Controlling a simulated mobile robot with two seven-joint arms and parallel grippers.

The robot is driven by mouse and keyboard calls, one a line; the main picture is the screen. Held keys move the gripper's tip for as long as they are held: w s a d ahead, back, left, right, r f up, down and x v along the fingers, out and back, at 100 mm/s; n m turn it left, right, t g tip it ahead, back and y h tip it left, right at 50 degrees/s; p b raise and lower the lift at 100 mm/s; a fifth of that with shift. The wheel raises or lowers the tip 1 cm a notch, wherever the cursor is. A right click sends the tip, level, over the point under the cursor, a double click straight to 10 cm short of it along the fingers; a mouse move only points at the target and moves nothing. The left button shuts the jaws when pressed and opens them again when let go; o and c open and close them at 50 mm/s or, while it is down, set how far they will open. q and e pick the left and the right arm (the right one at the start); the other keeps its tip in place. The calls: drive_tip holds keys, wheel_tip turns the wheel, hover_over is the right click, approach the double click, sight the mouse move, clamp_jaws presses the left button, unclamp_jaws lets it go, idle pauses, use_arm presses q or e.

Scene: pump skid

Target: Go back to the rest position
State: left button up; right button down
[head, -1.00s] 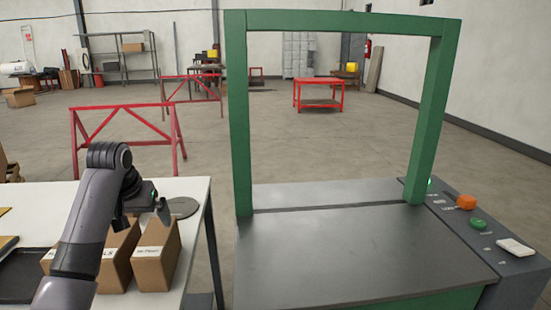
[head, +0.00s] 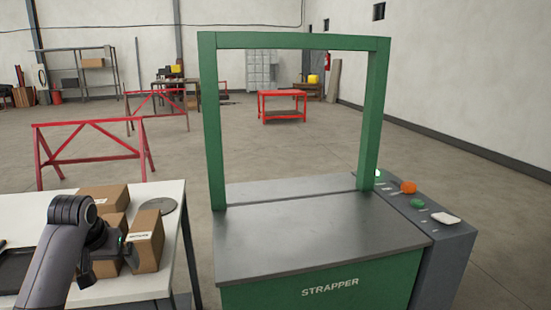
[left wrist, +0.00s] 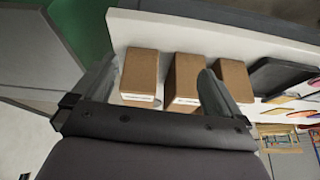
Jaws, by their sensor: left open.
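My left gripper (head: 130,258) is at the right end of the white table, close to the cardboard boxes in the head view. In the left wrist view the left gripper (left wrist: 158,70) has its two fingers wide apart with nothing clamped. Beyond and between the fingers are a left box (left wrist: 139,75) and a middle box (left wrist: 183,80). Another box (left wrist: 234,80) is partly behind the right finger. Whether the fingers touch any box I cannot tell. My right gripper does not show.
The green strapper (head: 325,235) stands right of the white table (head: 172,192), with a narrow gap between. Its control panel (head: 425,225) is on its right. Red trestles (head: 90,140) and a red cart (head: 282,105) stand behind. Open floor lies between.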

use_arm(q)
drive_tip(key=s+d+f+m+t, duration=0.1)
drive_tip(key=s+d+f, duration=0.15)
drive_tip(key=f, duration=0.45)
drive_tip(key=s+d+f+m+t, duration=0.1)
drive_tip(key=s+d+f, duration=0.1)
drive_tip(key=s+f, duration=0.3)
drive_tip(key=s+d+f+m+t, duration=0.1)
drive_tip(key=s+d+f, duration=0.1)
drive_tip(key=f, duration=0.6)
drive_tip(key=s+d+f+t+h, duration=0.1)
drive_tip(key=s+d+f, duration=0.1)
drive_tip(key=s+d, duration=0.3)
drive_tip(key=s+d+f+m+t+h, duration=0.1)
drive_tip(key=s+d, duration=0.3)
drive_tip(key=s, duration=1)
drive_tip(key=shift+s+d+f+m+t+h, duration=0.2)
drive_tip(key=shift+d+f+m+t+h, duration=0.15)
drive_tip(key=shift+h, duration=0.35)
drive_tip(key=shift+f, duration=0.1)
